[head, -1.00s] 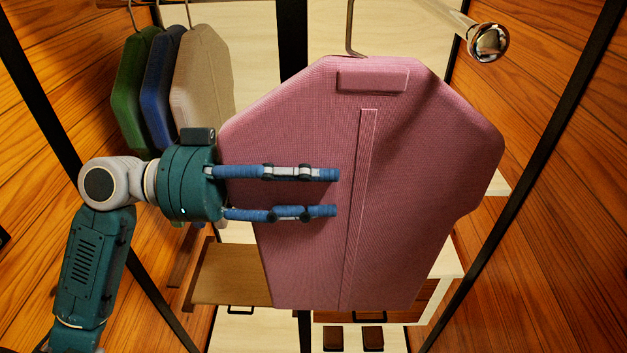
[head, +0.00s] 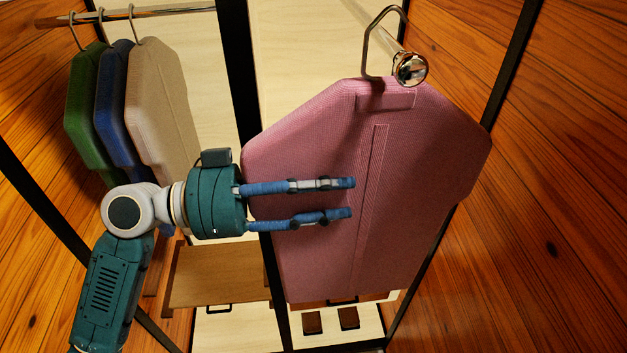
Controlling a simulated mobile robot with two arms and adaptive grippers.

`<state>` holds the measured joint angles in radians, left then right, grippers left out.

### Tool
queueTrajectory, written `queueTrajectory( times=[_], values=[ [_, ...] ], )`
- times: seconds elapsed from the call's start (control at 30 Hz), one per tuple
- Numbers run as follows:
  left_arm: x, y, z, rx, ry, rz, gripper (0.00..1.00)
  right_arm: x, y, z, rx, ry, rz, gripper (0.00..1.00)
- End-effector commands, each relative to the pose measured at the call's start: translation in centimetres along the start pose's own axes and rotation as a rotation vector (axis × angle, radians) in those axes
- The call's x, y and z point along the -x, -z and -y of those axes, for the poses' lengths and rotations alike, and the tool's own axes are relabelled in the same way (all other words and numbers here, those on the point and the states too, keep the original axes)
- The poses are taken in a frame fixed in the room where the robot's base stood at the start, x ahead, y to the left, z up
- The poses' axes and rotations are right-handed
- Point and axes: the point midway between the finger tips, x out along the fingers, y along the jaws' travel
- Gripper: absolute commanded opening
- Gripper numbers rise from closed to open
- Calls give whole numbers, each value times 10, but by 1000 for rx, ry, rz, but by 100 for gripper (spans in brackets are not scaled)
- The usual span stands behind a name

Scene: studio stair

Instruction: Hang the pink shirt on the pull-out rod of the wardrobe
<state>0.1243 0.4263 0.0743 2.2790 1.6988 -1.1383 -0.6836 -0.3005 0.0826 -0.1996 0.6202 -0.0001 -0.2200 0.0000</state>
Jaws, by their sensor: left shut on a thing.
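The pink shirt (head: 425,190) hangs upright in the middle right of the head view, facing me. Its grey hook (head: 368,42) rises from the collar and loops over at the top, in front of or around the pull-out rod (head: 392,47); I cannot tell whether it rests on it. The rod's shiny round end (head: 410,69) is just right of the hook, above the collar. My left gripper (head: 352,198) reaches across the shirt's front from the left, with its blue fingers shut on the shirt. My right gripper is not in view.
A wooden shelf (head: 218,275) is below. Wood-panelled walls close both sides.

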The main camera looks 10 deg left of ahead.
Motion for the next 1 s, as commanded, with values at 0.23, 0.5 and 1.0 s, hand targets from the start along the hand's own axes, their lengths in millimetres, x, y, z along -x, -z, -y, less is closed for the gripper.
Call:
queueTrajectory(
  times=[0.23,0.5,1.0],
  values=[
    [-8,-14,0,-2,0,-2,3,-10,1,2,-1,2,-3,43],
    [-8,-25,0,-2,0,-3,3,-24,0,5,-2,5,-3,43],
    [-7,-27,0,-2,0,-3,46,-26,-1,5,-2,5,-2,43]
  ],
)
